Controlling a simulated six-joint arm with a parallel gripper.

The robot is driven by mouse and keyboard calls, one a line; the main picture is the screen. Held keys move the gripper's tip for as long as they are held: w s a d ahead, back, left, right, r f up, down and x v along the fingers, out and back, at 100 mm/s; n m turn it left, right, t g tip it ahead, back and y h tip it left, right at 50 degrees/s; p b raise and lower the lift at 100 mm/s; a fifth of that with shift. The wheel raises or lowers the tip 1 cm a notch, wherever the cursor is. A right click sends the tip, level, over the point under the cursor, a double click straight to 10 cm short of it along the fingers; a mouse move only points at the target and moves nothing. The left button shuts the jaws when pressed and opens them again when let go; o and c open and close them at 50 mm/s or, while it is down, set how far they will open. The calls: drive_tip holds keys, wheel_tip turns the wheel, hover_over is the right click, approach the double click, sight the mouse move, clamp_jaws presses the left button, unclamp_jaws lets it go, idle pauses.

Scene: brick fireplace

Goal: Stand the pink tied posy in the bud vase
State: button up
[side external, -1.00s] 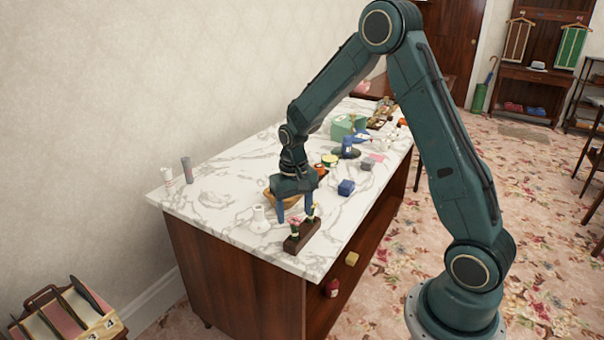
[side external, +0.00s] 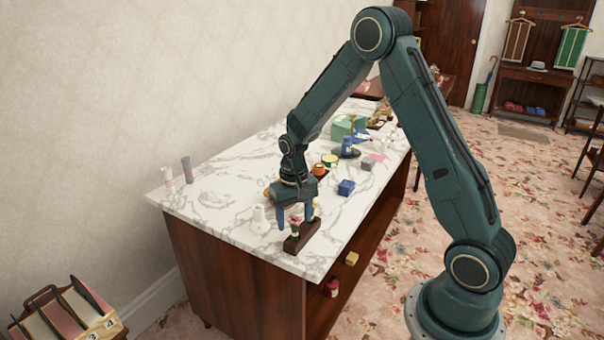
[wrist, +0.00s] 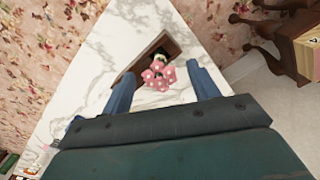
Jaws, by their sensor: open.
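The pink tied posy (side external: 294,224) stands upright in a dark wooden block (side external: 301,238) near the table's front corner. In the wrist view the posy's pink heads (wrist: 158,76) lie between my two blue fingers. My gripper (side external: 295,213) points down over the block, open, with a finger on either side of the posy and nothing clasped. Whether a finger touches the posy I cannot tell. The white bud vase (side external: 259,221) stands on the marble top just left of the gripper. The vase is not visible in the wrist view.
Two slim cylinders (side external: 187,170) stand at the left rear edge. The marble left of the vase is clear. The table edge lies close beyond the block.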

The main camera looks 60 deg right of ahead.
drive_tip(key=shift+c, duration=0.2)
drive_tip(key=c, duration=0.8)
drive_tip(key=shift+r, duration=1.75)
idle(0.6)
drive_tip(key=shift+r, duration=0.85)
drive_tip(key=shift+w, duration=0.1)
drive_tip(key=shift+w+d+r, duration=0.1)
drive_tip(key=shift+w+r, duration=0.15)
drive_tip(key=shift+w, duration=0.3)
drive_tip(key=w+d+r, duration=0.1)
drive_tip(key=w+r, duration=0.7)
drive_tip(key=w, duration=0.4)
drive_tip(key=shift+d+r, duration=0.15)
drive_tip(key=shift+d, duration=0.25)
